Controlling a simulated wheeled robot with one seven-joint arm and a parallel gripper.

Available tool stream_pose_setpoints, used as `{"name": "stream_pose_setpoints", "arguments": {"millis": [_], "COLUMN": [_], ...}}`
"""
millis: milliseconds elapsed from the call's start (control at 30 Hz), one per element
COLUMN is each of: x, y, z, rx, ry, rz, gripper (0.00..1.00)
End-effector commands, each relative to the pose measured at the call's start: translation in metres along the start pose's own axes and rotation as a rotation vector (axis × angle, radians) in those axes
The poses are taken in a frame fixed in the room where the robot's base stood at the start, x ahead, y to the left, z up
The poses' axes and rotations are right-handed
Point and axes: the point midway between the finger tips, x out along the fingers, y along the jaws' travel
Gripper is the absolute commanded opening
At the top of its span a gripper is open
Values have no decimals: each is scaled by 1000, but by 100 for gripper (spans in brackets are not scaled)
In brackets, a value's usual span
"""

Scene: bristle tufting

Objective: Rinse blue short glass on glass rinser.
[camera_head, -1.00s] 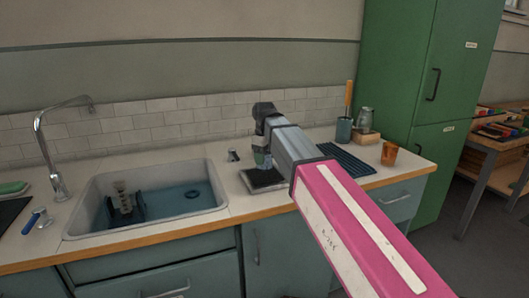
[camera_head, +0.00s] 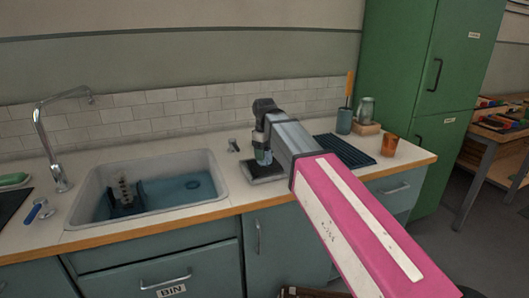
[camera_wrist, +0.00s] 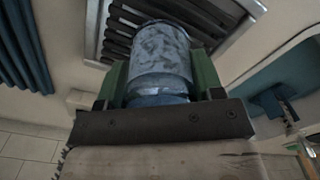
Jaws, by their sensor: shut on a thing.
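My gripper (camera_head: 263,148) is shut on the blue short glass (camera_head: 263,158), just above the glass rinser (camera_head: 260,172), a dark tray with slats on the counter right of the sink. In the wrist view the glass (camera_wrist: 160,58) looks bluish and cloudy, clamped between my gripper's two green fingers (camera_wrist: 160,85). The rinser's slatted grate (camera_wrist: 118,38) lies behind it. I cannot tell whether the glass touches the grate, or whether its mouth faces down. My arm hides part of the rinser in the head view.
The sink (camera_head: 150,190) with a faucet (camera_head: 50,140) is on the left and holds a dark rack. A dark ribbed mat (camera_head: 345,150), an orange cup (camera_head: 389,146), a teal pot (camera_head: 344,121) and a glass jar (camera_head: 366,108) stand on the right. A small metal fitting (camera_head: 233,146) is behind the rinser.

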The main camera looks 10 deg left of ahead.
Motion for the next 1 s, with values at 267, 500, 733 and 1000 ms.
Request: {"name": "stream_pose_setpoints", "arguments": {"millis": [267,500,733,1000], "x": [4,7,10,13], "y": [0,0,0,0], "z": [0,0,0,0], "rx": [0,0,0,0], "ry": [0,0,0,0], "rz": [0,0,0,0], "gripper": [16,16,16,16]}}
